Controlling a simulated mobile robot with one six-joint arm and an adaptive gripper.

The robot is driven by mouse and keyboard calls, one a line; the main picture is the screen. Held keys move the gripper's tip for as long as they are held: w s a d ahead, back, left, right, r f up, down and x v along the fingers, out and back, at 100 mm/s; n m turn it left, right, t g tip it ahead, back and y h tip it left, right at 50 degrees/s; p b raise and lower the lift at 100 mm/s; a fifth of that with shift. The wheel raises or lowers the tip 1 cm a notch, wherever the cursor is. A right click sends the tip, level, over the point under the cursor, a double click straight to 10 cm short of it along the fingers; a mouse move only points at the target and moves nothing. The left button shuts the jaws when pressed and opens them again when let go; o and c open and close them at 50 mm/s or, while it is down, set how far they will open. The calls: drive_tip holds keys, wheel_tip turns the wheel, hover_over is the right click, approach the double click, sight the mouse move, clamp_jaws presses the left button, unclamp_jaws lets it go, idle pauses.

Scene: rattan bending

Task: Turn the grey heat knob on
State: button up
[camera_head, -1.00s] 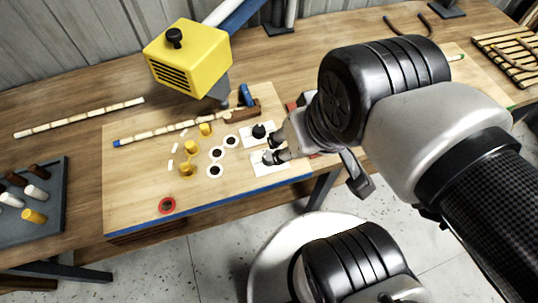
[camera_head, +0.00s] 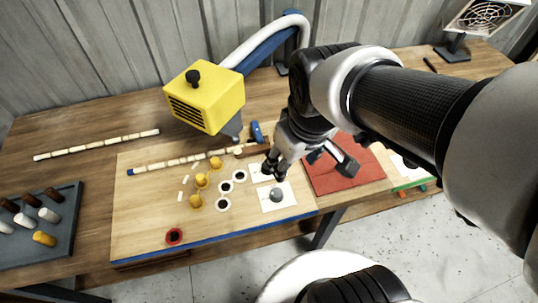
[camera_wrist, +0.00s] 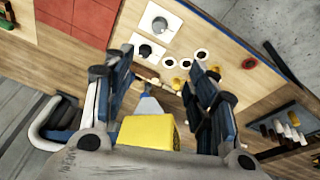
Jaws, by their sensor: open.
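The grey heat knob (camera_head: 277,194) sits on a white square plate near the board's front edge, uncovered in the head view. In the wrist view it seems to be the knob on the upper white plate (camera_wrist: 158,24). My gripper (camera_head: 272,169) is open and empty, behind the grey knob and apart from it, above or beside the second white plate (camera_head: 261,174). It hides most of that plate and its dark knob in the head view. The wrist view shows that knob (camera_wrist: 145,50) beyond my spread fingers (camera_wrist: 155,90). The knob's setting is too small to read.
A yellow box-shaped heater (camera_head: 205,97) on a bent arm stands left of my gripper. Yellow pegs (camera_head: 201,180), white rings (camera_head: 225,188) and a segmented cane (camera_head: 180,162) lie on the board. A red mat (camera_head: 345,172) is at right. A grey tray (camera_head: 62,232) is at left.

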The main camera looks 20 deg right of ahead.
drive_tip(key=w+f+n+g+p, duration=0.2)
drive_tip(key=w+f+n, duration=0.1)
drive_tip(key=w+f, duration=0.3)
drive_tip(key=n+g+p, duration=0.1)
drive_tip(key=n+p, duration=0.1)
drive_tip(key=n, duration=0.1)
hover_over(276, 192)
wheel_tip(276, 192, down, 6)
wheel_tip(276, 192, down, 18)
drive_tip(key=b, duration=0.4)
drive_tip(key=shift+c, duration=0.4)
drive_tip(key=c, duration=1)
